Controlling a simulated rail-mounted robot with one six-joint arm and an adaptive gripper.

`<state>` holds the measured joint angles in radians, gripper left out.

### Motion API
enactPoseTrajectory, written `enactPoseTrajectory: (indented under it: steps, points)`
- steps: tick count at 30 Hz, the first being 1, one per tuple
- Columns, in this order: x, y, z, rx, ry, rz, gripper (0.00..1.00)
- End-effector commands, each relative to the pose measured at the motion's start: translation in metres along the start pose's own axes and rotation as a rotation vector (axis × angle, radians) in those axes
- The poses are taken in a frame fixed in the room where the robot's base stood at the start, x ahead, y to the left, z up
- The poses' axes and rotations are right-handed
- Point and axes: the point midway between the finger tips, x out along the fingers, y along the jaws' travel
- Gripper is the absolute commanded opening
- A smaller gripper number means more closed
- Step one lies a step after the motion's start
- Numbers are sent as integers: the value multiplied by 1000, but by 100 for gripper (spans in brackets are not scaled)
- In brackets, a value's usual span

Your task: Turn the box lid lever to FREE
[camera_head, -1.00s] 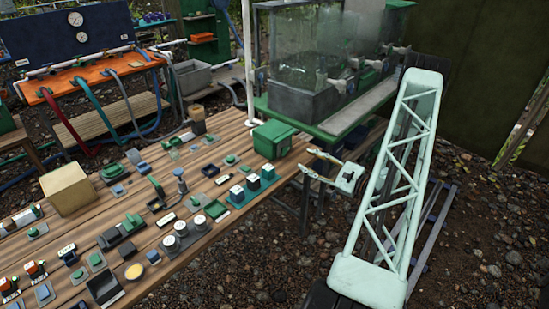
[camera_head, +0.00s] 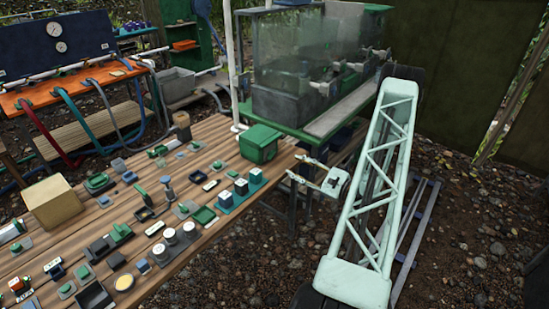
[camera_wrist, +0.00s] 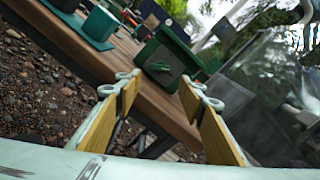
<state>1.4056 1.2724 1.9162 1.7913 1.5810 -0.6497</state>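A green lidded box (camera_head: 260,143) stands at the far right corner of the wooden bench. In the wrist view the green box (camera_wrist: 168,52) shows ahead, between and beyond my fingertips.
The wooden bench (camera_head: 205,260) carries several small fixtures, including a teal block row (camera_head: 238,195) near the box and a tan box (camera_head: 52,203) at left. A glass tank (camera_head: 290,65) on a green stand is behind. Gravel ground lies at right.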

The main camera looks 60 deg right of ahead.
Motion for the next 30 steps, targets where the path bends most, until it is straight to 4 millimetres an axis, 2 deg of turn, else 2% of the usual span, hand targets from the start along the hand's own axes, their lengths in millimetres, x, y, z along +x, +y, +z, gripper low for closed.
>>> enactPoseTrajectory:
  steps: [30]
  points:
    - [110,1,0,-1,-1,1,36]
